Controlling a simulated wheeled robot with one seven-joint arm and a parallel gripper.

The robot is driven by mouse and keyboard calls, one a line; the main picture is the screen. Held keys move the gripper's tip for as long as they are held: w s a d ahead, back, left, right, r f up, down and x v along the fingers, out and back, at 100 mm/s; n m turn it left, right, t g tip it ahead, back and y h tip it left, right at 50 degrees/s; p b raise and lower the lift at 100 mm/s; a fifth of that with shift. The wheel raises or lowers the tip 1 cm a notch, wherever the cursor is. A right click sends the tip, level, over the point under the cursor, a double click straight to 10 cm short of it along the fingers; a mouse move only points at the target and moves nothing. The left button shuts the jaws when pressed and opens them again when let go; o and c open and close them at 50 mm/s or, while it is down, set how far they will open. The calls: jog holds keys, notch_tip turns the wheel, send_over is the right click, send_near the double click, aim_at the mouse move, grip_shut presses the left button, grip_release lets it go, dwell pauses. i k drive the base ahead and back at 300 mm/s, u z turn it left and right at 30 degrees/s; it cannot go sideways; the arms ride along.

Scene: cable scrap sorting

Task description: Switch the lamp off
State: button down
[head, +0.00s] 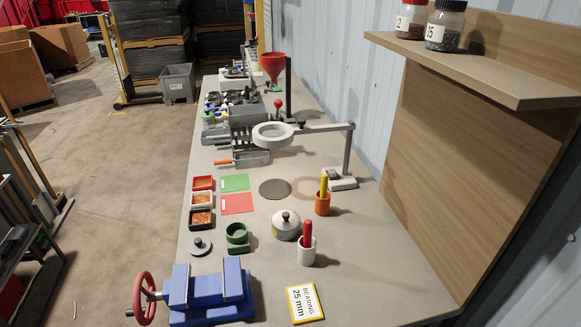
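The lamp has a round white ring head (265,141) held out on a grey arm over the bench. Its upright post rises from a flat light-grey base (342,184) near the wall side of the bench. A small dark part (333,175) sits on the base; I cannot tell whether it is the switch or how it is set. I cannot tell clearly whether the ring is lit. My gripper is not in view.
The bench (375,265) is bare at front right. A lidded pot (286,228) and blue vise (210,292) are nearer. A shelf (480,70) overhangs at right.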

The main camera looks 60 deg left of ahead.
aim_at(333, 174)
jog(key=u, duration=2.2)
jog(key=k, duration=0.35)
jog(key=z, duration=0.3)
jog(key=i, duration=1)
